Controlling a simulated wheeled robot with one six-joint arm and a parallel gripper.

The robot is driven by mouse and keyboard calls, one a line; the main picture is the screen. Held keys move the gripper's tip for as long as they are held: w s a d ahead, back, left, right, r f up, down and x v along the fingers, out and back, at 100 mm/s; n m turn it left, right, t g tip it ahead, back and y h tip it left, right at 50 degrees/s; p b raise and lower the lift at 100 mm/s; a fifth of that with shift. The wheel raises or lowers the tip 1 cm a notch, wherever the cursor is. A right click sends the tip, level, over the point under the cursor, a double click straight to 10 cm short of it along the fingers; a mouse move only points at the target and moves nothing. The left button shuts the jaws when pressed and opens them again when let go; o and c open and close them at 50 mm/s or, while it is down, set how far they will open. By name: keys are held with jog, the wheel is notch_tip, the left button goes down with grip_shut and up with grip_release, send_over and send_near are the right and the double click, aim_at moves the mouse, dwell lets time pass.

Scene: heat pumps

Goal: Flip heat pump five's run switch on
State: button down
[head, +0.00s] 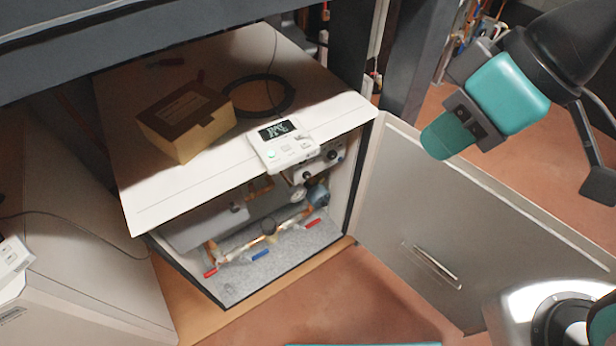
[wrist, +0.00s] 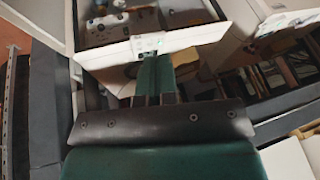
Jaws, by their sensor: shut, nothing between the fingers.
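A pale heat pump cabinet (head: 160,205) stands open at the front in the head view. Its number is not readable. A white control unit (head: 283,148) with a lit display and a green round spot sits at its top front edge; it also shows in the wrist view (wrist: 148,43). Below it inside is a pale panel (head: 318,165) with dark knobs. I cannot tell which part is the run switch or its position. My gripper (head: 434,147) is shut and empty, up and right of the control unit, apart from it. In the wrist view its teal fingers (wrist: 154,72) point toward the control unit.
The cabinet door (head: 440,230) hangs open to the right, below my gripper. A cardboard box (head: 185,120) and a black cable coil (head: 262,95) lie on the cabinet top. Pipes and red and blue handles (head: 260,254) fill the inside. Another pale unit (head: 75,290) stands at left.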

jog(key=w+a+f+n+t+y+b, duration=0.1)
jog(key=w+f+n+t+b, duration=0.3)
jog(key=f+b, duration=0.8)
jog(key=w+a+f+n+t+y+b, duration=0.2)
jog(key=w+a+f+n+t+b, duration=0.1)
jog(key=f+b, duration=0.9)
jog(key=w+a+f+n+t+y+b, duration=0.1)
jog(key=w+f+n+t+b, duration=0.4)
jog(key=b, duration=1.4)
notch_tip(320, 180, down, 7)
jog(key=w+a+n, duration=0.1)
jog(key=w+n, duration=0.1)
jog(key=n, duration=0.2)
jog(key=shift+b, duration=0.35)
jog(key=shift+r, duration=0.15)
jog(key=shift+w+a+p, duration=0.1)
jog(key=shift+w+p, duration=0.05)
jog(key=shift+p, duration=0.25)
jog(key=p, duration=1.7)
send_near(303, 163)
jog(key=x, duration=0.7)
jog(key=shift+w+a, duration=0.1)
jog(key=shift+w, duration=0.15)
